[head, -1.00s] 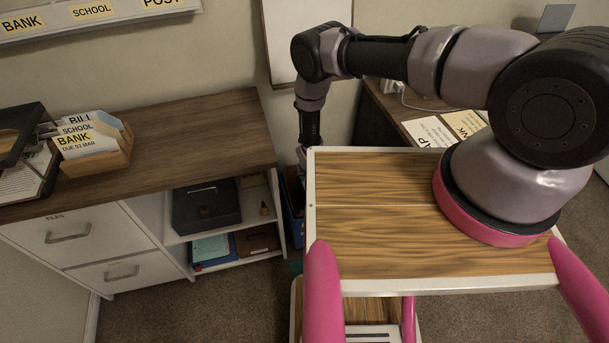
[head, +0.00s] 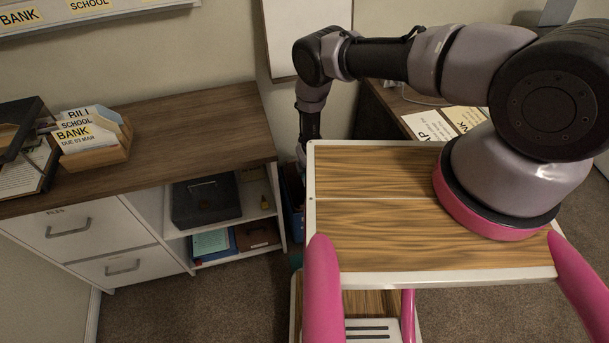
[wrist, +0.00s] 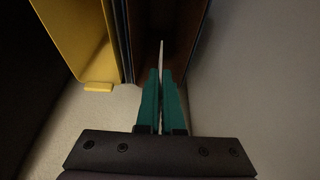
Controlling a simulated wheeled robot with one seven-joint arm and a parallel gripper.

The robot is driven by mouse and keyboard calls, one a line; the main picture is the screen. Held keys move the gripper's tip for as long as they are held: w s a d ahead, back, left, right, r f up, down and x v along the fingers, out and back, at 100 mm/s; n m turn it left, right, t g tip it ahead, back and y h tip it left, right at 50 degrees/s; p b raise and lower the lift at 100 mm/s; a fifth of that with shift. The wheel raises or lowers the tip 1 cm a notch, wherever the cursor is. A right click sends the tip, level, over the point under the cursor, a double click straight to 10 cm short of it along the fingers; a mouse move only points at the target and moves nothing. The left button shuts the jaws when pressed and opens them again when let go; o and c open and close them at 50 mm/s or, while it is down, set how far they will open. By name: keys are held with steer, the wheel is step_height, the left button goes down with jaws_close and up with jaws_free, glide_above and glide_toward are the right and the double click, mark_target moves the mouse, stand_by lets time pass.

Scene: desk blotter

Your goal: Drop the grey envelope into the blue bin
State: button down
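My gripper (wrist: 161,76) has teal fingers, closed together on a thin pale sheet seen edge-on, which appears to be the grey envelope (wrist: 161,58). The envelope stands upright and sticks out beyond the fingertips. The blue bin (head: 292,214) is on the floor beside the shelf unit in the head view, partly hidden by my tray top. In the wrist view a narrow dark blue wall (wrist: 120,42) shows left of the fingers, likely the same bin. A brown surface lies beyond the envelope. In the head view my gripper is hidden behind my tray top.
A yellow bin (wrist: 75,38) stands left of the dark blue wall. A smooth grey surface fills the right of the wrist view. The shelf unit (head: 135,125) carries a wooden letter holder (head: 103,152) and a black tray. A desk with papers (head: 430,126) stands behind my arm.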

stand_by(0.4)
steer(key=c, duration=1)
jaws_free()
steer(key=v, duration=1.1)
steer(key=shift+w, duration=0.1)
